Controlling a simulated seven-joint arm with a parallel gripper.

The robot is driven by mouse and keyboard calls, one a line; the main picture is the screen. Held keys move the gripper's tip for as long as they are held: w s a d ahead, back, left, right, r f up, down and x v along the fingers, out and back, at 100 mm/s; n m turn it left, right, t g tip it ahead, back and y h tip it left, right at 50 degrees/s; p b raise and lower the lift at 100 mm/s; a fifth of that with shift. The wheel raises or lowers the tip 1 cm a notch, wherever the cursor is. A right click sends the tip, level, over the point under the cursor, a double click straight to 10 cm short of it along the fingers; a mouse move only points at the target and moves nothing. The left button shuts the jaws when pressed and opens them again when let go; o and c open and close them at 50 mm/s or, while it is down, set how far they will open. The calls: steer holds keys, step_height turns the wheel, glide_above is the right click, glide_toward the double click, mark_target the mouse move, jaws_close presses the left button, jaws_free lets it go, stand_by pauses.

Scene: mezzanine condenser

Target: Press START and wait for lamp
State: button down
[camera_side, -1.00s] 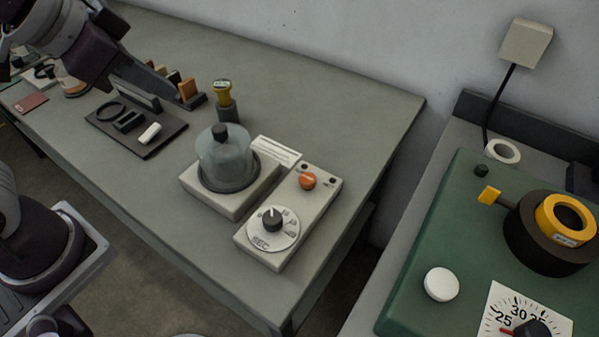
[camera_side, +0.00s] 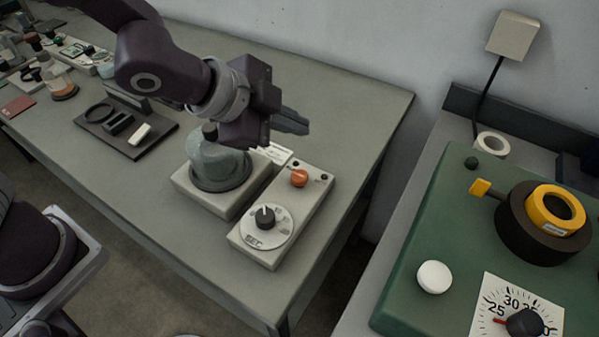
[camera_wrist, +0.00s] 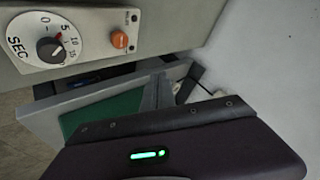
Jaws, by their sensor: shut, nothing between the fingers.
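A pale control box (camera_side: 268,242) sits near the table's right end, with a round SEC dial (camera_side: 265,225) and an orange button (camera_side: 299,179). In the wrist view, the dial (camera_wrist: 49,50) and orange button (camera_wrist: 119,39) show at the upper left. I cannot read a START label. A small dark round spot (camera_side: 324,177) beside the button may be a lamp; it looks unlit. My gripper (camera_side: 305,126) is shut and empty, above and behind the box, apart from the button. The fingers (camera_wrist: 156,92) show in the wrist view.
A glass-domed unit (camera_side: 216,162) stands left of the box, close to my wrist. A black tray (camera_side: 112,143) lies farther left. A green machine (camera_side: 405,285) with a white knob (camera_side: 434,277) and yellow ring (camera_side: 555,213) stands on the right bench. The table's right end is clear.

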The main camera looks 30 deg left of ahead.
mark_target(295, 177)
steer(key=shift+f, duration=4.35)
steer(key=shift+f, duration=0.1)
steer(key=shift+f, duration=0.3)
steer(key=shift+f, duration=0.65)
steer(key=shift+r, duration=1.05)
steer(key=shift+r, duration=2.55)
